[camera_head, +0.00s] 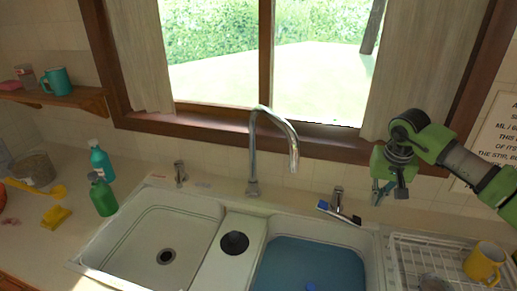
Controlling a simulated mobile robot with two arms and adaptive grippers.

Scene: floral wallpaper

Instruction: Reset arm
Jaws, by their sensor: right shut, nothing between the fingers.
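My right arm comes in from the right edge in the camera_head view, green and grey. My right gripper (380,194) points down above the counter, behind the right basin and near the right tap handle. Its fingers are together and hold nothing. It hangs apart from the sink and the rack. My left gripper is not in view.
A double sink (150,222) has an empty left basin and a right basin with blue water (305,268). The tall faucet (252,150) stands between them. A dish rack (440,245) with a yellow mug (484,262) is at right. Green bottles (103,195) stand left.

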